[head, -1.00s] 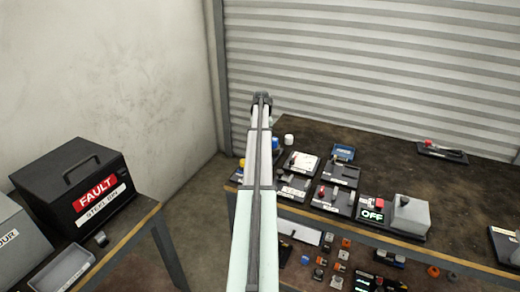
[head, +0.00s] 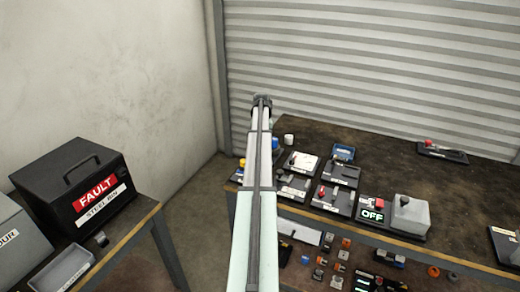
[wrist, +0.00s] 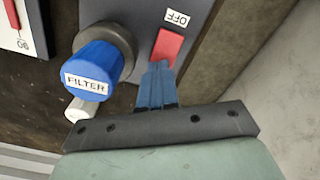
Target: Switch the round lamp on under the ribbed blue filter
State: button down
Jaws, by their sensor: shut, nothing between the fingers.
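A ribbed blue cap labelled FILTER (wrist: 92,72) sits on a round grey fitting on a grey panel, at the left of the wrist view. A red switch (wrist: 168,47) with an OFF label (wrist: 177,18) is on the same panel to its right. My gripper (wrist: 158,70) is shut with nothing in it. Its fingertips are at the lower edge of the red switch, touching it or very close. The blue filter also shows in the head view (head: 275,143), just right of my arm. No light shows around the filter; the lamp under it is hidden.
A white cylinder (wrist: 78,110) lies beside the blue filter. Several switch boards stand on the brown bench, with a lit OFF sign (head: 373,216) at right. A black FAULT box (head: 80,185) stands on the left table. The bench's right rear is mostly clear.

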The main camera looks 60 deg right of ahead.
jog(key=shift+f, duration=0.25)
jog(key=shift+r, duration=3.5)
